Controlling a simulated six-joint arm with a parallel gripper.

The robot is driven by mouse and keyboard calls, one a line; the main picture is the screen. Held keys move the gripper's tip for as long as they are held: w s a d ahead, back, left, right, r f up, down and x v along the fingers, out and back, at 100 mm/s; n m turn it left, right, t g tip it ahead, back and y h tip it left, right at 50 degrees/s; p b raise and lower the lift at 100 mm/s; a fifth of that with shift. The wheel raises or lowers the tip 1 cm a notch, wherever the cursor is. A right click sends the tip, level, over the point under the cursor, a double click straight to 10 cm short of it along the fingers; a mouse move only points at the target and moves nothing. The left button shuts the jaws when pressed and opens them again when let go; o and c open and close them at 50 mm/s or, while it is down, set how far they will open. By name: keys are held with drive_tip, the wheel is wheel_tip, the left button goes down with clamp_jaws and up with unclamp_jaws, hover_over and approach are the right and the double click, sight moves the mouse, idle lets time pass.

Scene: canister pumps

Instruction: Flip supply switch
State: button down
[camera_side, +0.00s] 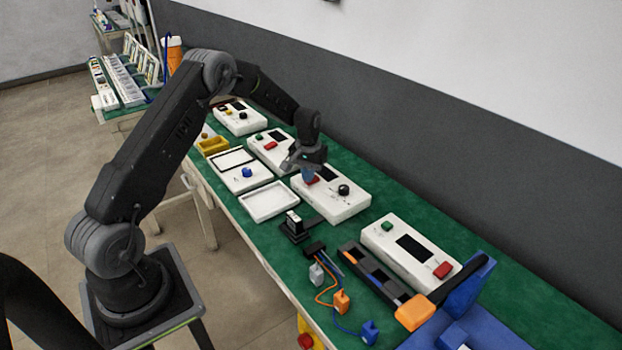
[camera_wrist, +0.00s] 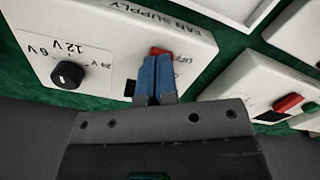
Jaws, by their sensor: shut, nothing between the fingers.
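The fan supply box (camera_side: 335,206) is a white unit on the green bench. It also shows in the wrist view (camera_wrist: 110,35), with "FAN SUPPLY" lettering, a black knob (camera_wrist: 67,74) marked 24 V, 12 V and 6 V, and a red switch (camera_wrist: 161,51) beside an "OFF" label. My gripper (camera_side: 308,174) is over the left end of this box. In the wrist view its blue fingertips (camera_wrist: 157,62) are together, empty, and overlap the near edge of the red switch. I cannot tell whether they touch it. The fingers hide part of the switch and the panel around it.
Another white unit (camera_side: 402,246) with a green button and red switch stands to the right. A white tray (camera_side: 269,203) and a connector stand (camera_side: 296,228) are on the near side. Loose wires with coloured plugs (camera_side: 341,301) lie near the bench's front edge.

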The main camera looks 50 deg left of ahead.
drive_tip(key=shift+r, duration=3.45)
drive_tip(key=s+d+r+m+t, duration=0.1)
drive_tip(key=s+d+r, duration=0.45)
drive_tip(key=r, duration=0.35)
drive_tip(key=s+d+r+m+t, duration=0.2)
drive_tip(key=s+d+r, duration=0.3)
drive_tip(key=d+r, duration=0.25)
drive_tip(key=s+d+r+m+t, duration=0.1)
drive_tip(key=s+d, duration=0.3)
drive_tip(key=s, duration=0.5)
drive_tip(key=s+d+r+m+t, duration=0.1)
drive_tip(key=s+d, duration=0.4)
drive_tip(key=s, duration=0.5)
drive_tip(key=shift+s+r+m+t, duration=0.15)
drive_tip(key=shift+r+m+t, duration=0.15)
drive_tip(key=shift+r+m, duration=0.2)
drive_tip(key=shift+a, duration=0.1)
